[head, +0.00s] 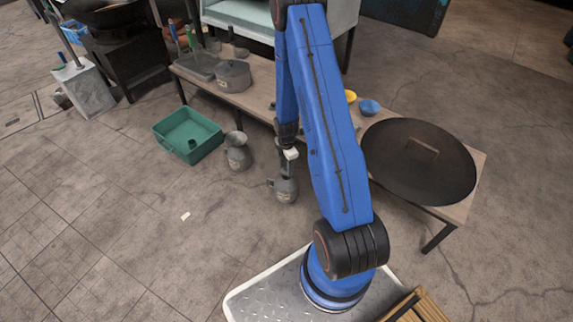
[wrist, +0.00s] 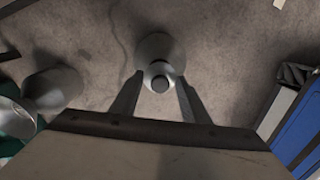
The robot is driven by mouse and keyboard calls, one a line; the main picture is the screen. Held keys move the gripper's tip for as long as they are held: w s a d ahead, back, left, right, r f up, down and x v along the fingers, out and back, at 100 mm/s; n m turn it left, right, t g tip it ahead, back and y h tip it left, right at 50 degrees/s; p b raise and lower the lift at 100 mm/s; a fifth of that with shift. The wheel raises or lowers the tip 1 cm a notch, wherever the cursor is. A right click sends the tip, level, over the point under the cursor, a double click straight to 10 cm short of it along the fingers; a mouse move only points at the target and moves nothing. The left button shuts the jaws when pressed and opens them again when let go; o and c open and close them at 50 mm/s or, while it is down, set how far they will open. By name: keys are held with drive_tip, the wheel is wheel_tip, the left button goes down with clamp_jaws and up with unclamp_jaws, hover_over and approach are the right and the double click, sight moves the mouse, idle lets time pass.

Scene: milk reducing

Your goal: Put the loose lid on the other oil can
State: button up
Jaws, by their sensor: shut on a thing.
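My gripper (head: 289,155) is low in front of the bench. It also shows in the wrist view (wrist: 160,88), its fingers closed about a small round grey lid (wrist: 160,84). A grey metal oil can (head: 286,190) stands upright on the floor directly below it; it also shows in the wrist view (wrist: 160,48), behind the lid. I cannot tell whether the lid touches this can. A second grey can (head: 237,152) stands on the floor to the left and shows at the left of the wrist view (wrist: 55,88).
A green crate (head: 172,151) with a small dark thing inside stands left of the cans. A low bench (head: 262,103) behind bears a grey pot (head: 233,76) and a blue bowl (head: 370,107). A large dark round lid (head: 390,170) lies at its right end.

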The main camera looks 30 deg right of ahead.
sight(286, 171)
drive_tip(key=shift+f, duration=1.8)
drive_tip(key=shift+f, duration=0.15)
idle(0.8)
drive_tip(key=o, duration=1.6)
drive_tip(key=shift+r, duration=3.5)
clamp_jaws()
